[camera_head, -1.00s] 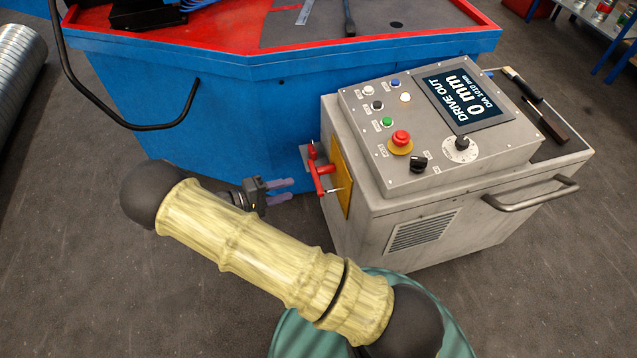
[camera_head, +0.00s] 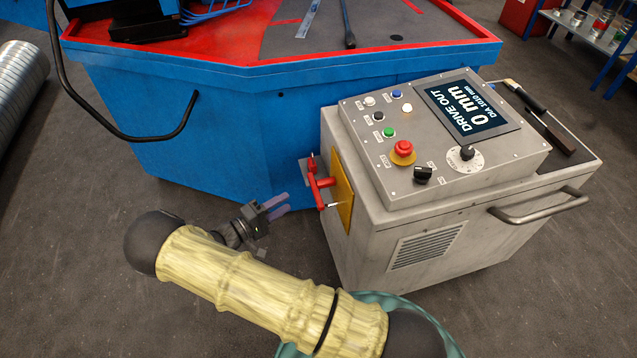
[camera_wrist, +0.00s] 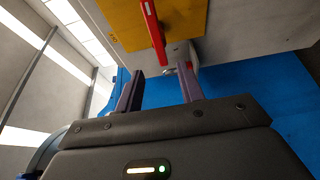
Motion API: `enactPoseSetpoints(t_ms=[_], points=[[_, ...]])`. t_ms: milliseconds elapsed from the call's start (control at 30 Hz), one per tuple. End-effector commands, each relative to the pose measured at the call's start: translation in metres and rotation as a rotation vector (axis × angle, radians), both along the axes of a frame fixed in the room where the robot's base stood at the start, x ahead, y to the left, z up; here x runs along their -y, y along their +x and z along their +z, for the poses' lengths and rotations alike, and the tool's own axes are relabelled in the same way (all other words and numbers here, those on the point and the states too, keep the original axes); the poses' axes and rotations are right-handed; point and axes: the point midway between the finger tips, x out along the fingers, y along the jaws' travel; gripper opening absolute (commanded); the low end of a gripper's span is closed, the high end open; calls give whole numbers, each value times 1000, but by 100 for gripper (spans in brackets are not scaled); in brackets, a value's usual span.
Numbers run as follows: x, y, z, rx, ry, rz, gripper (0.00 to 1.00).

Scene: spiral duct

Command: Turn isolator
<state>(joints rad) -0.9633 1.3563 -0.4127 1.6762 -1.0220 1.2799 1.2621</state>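The isolator is a red handle (camera_head: 317,182) on a yellow plate (camera_head: 342,190) on the left side of the grey control cabinet (camera_head: 375,240). In the wrist view the red handle (camera_wrist: 154,30) hangs down across the yellow plate (camera_wrist: 190,22), above and between the fingertips. My gripper (camera_head: 282,205) is left of the handle and a little below it, pointing toward it. Its two purple-grey fingers (camera_wrist: 161,83) are apart with nothing between them. A gap separates the fingertips from the handle in the head view.
The cabinet top has a display (camera_head: 466,107), a red mushroom button (camera_head: 403,149) and knobs. A blue bench (camera_head: 230,130) stands behind my gripper. A metal handrail (camera_head: 540,207) sticks out from the cabinet's front. Floor left of the gripper is clear.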

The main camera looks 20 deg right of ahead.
Motion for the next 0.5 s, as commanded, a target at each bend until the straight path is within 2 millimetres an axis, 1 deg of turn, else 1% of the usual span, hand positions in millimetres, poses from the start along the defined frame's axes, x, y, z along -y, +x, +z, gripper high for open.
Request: enactPoseSetpoints(t_ms=[33,100,500], points=[[10,3,-1,-1,-3,-4,38],[21,8,-1,-1,-2,-5,38],[87,35,-1,-1,-1,-4,38]])
